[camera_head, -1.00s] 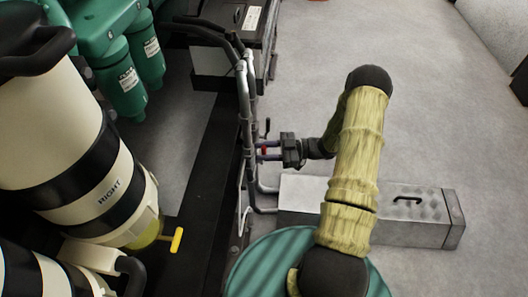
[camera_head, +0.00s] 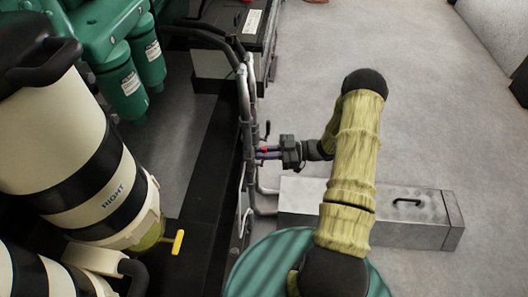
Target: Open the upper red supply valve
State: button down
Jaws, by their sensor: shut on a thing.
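The upper red supply valve shows as a small red part (camera_head: 263,150) on the pipework beside the black frame rail. My gripper (camera_head: 268,152) reaches in from the right, its fingers pointing left at the red part, and is shut on it. The fingers hide most of the valve, so its exact handle angle cannot be told. Vertical grey pipes (camera_head: 246,110) run just left of the fingers. A small dark lever (camera_head: 267,130) stands just above the fingers.
A grey metal box (camera_head: 420,217) lies on the floor below my arm. A green ribbed drum top (camera_head: 270,262) is at the bottom. Cream filter canisters (camera_head: 85,150) and a yellow T-handle (camera_head: 178,242) are at left. Open floor (camera_head: 430,110) lies to the right.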

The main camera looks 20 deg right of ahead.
jog(key=c, duration=1.5)
grip_release()
jog(key=shift+d, duration=0.1)
jog(key=s+d, duration=0.1)
jog(key=d, duration=0.4)
jog(key=s+d+p, duration=0.1)
jog(key=d, duration=0.5)
jog(key=s+d+p, duration=0.1)
jog(key=d, duration=0.5)
jog(key=shift+s+f, duration=0.1)
jog(key=shift+s, duration=0.1)
